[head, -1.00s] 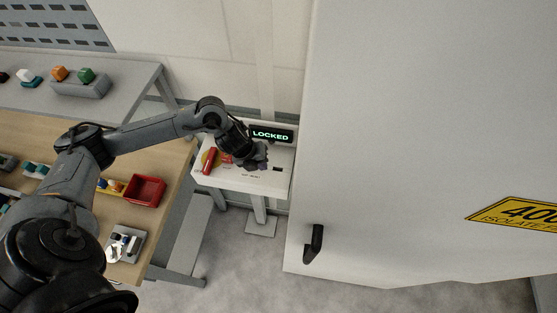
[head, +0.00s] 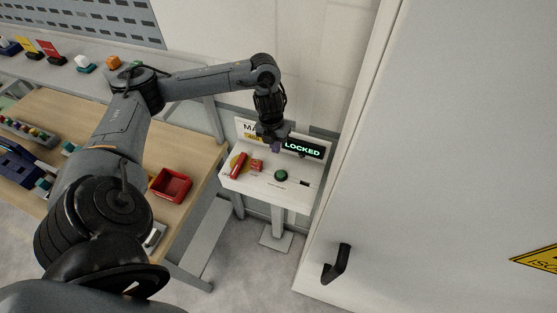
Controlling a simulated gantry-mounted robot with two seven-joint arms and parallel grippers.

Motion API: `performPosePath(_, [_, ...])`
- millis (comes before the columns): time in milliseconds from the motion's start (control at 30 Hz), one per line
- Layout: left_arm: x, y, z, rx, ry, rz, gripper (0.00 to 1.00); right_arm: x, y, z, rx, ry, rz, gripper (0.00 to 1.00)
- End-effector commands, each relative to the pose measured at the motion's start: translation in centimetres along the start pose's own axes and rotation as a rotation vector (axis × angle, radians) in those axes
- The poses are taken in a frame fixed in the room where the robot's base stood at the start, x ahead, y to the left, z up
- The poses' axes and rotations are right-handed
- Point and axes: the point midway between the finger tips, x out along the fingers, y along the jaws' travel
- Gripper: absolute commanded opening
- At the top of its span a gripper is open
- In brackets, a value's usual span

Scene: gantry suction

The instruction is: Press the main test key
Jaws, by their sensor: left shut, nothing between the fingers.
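A white console (head: 258,192) on legs stands right of the wooden bench. A round green button (head: 281,175) sits on its top, right of a red handle (head: 238,165) on a yellow disc and a small red block (head: 257,165). Which of these is the main test key I cannot tell from the labels, which are too small to read. A display (head: 303,149) at the back reads LOCKED in green. My left gripper (head: 276,146) is shut and empty, pointing down over the back of the console, left of the display and apart from the green button. My right gripper is out of view.
A tall white cabinet (head: 440,130) with a black handle (head: 336,264) stands at the right. A red bin (head: 171,185) sits on the wooden bench (head: 200,153) at the left. A grey shelf behind holds several coloured parts. Bare floor lies in front of the console.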

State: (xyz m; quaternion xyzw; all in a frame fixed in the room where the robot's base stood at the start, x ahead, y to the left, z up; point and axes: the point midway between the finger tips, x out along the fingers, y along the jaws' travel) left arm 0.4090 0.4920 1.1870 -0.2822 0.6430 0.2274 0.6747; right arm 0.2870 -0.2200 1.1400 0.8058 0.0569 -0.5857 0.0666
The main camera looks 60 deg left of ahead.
Motion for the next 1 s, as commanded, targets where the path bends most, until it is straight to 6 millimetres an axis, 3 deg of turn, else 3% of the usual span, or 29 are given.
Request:
performPosePath(267, [3.5, 0.0, -0.2, -0.001, 0.005, 0.000, 0.00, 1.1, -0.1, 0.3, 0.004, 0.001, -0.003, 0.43])
performPosePath(500, [8.0, 0.0, -0.2, -0.004, 0.006, -0.001, 0.00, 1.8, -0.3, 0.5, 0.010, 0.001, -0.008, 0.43])
performPosePath(800, [12.0, 0.0, -0.1, -0.003, 0.002, 0.000, 0.00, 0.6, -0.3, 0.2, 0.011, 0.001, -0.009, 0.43])
performPosePath(1000, [13.4, 0.0, 0.0, -0.001, 0.000, 0.001, 0.00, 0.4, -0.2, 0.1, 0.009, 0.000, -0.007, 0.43])
